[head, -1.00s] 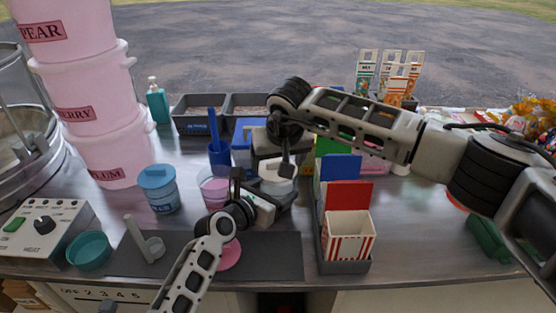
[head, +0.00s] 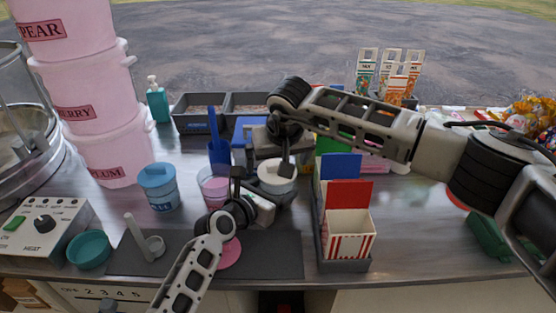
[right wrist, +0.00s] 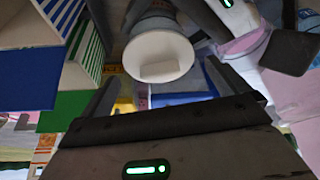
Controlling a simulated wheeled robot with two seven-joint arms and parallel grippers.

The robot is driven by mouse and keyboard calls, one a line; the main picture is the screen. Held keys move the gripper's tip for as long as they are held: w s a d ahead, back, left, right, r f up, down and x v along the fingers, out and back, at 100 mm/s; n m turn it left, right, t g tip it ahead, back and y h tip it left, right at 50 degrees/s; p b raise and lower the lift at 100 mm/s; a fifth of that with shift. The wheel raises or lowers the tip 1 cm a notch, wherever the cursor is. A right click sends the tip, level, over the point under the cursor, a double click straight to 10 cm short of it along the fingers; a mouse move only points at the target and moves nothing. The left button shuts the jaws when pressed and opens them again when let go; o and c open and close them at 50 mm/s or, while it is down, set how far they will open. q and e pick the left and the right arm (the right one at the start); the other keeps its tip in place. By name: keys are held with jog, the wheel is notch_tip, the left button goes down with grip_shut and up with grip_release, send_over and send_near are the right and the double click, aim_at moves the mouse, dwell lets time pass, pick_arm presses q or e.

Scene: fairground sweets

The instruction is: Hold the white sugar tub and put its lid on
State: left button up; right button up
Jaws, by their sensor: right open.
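My right gripper (head: 286,170) is above the lid in the head view. Its two fingers (right wrist: 160,92) are spread and empty in the right wrist view, with the lid beyond them. My left gripper (head: 262,192) is low beside the tub, at its near left side; its grip is hidden.
A rack with a striped box (head: 348,236) is close on the right.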

jog(key=shift+r, duration=3.05)
grip_shut()
